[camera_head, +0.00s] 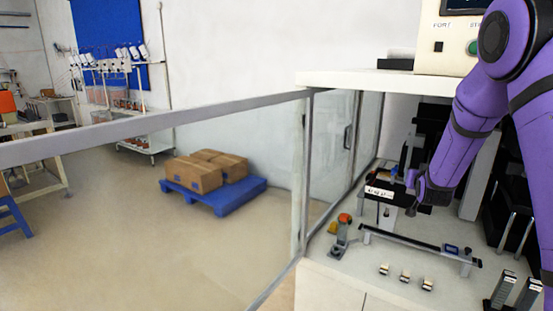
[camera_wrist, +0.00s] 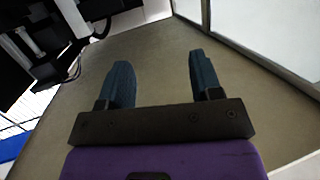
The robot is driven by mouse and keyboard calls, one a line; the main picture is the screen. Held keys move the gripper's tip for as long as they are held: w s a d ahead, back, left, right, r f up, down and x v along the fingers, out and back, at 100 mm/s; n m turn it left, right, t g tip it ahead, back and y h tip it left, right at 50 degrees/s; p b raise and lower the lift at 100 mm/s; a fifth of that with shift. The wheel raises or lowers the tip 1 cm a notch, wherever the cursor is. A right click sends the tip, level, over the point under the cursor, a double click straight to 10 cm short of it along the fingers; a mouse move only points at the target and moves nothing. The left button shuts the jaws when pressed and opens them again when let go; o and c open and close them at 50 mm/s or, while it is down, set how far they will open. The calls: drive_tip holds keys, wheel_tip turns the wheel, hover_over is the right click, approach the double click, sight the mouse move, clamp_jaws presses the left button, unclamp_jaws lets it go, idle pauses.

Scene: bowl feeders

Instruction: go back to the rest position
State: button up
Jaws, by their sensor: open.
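My gripper (camera_head: 412,208) hangs at the end of my purple arm on the right of the head view, over the machine's worktop (camera_head: 350,262). In the wrist view my gripper (camera_wrist: 160,70) shows two dark blue fingers standing well apart. Nothing is between them; only a plain beige-grey surface lies beyond. In the head view the fingers are small and dark against the black equipment, so their exact distance from it cannot be told.
A dark rail (camera_head: 420,246) on short supports crosses the worktop, with several small pale parts (camera_head: 404,276) in front. An orange-topped button post (camera_head: 342,228) stands left of it. Glass guard panels (camera_head: 335,150) border the left. Black machinery (camera_wrist: 30,50) is close at the wrist view's upper left.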

drive_tip(key=s+a+r+n+g+y, duration=0.1)
drive_tip(key=s+a+r+g+y, duration=0.1)
drive_tip(key=s+a+r, duration=0.6)
drive_tip(key=s+a+r+n+g+y, duration=0.1)
drive_tip(key=s+a+r+g+y, duration=0.1)
drive_tip(key=s+r, duration=0.65)
drive_tip(key=s+a+n+g, duration=0.1)
drive_tip(key=s+a+g, duration=0.1)
drive_tip(key=s, duration=1.3)
drive_tip(key=s+a+f+n+g+y, duration=0.1)
drive_tip(key=s+a+g, duration=0.2)
drive_tip(key=s, duration=1.1)
drive_tip(key=shift+s+a+f+g, duration=0.2)
drive_tip(key=shift+s+f+g, duration=0.05)
drive_tip(key=shift+s+g, duration=0.1)
drive_tip(key=shift+c, duration=0.4)
